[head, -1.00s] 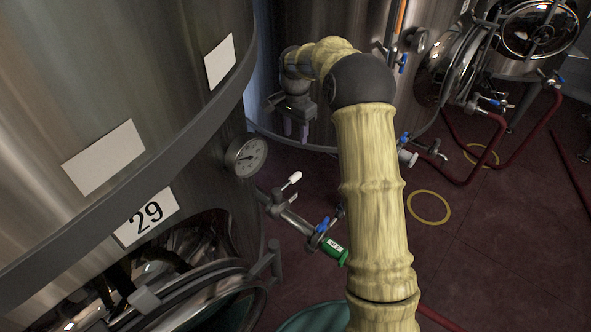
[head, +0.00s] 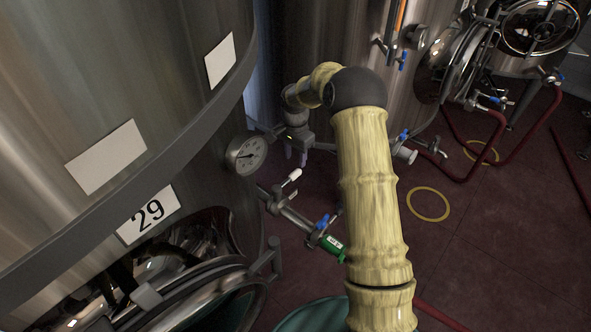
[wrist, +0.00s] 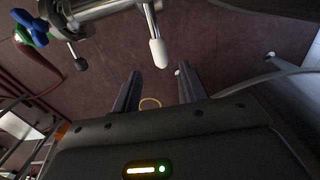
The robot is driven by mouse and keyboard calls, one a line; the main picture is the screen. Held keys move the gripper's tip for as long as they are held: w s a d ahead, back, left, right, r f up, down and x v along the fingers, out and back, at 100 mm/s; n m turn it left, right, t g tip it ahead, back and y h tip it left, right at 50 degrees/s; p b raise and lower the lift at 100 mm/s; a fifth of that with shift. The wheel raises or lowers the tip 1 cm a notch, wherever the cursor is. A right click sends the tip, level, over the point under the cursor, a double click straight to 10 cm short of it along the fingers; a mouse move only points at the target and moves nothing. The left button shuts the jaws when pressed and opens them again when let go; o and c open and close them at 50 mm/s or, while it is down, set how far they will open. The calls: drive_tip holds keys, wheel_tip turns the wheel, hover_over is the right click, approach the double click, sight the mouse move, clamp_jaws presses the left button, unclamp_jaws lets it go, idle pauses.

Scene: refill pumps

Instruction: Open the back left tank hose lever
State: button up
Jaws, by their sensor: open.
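Tank 29 (head: 215,185) fills the left of the head view. A metal outlet pipe (head: 293,218) sticks out from it. A lever with a white tip (head: 292,176) stands up from this pipe; its white tip also shows in the wrist view (wrist: 158,53). Farther along are a blue valve handle (head: 322,222) and a green hose fitting (head: 332,244); the blue handle is at the wrist view's upper left (wrist: 30,28). My gripper (head: 297,156) is open and empty, beyond and above the white tip. In the wrist view the tip lies just past my fingertips (wrist: 157,72), apart from them.
A round gauge (head: 247,155) is on tank 29, close to my gripper's left. A second tank (head: 305,40) stands behind my arm, with a valve (head: 404,150) low on it. Red hoses (head: 480,165) lie on the dark red floor at the right.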

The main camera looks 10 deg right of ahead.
sight(295, 172)
wheel_tip(295, 172, down, 7)
drive_tip(key=shift+r+p, duration=0.1)
drive_tip(key=shift+p, duration=0.2)
clamp_jaws()
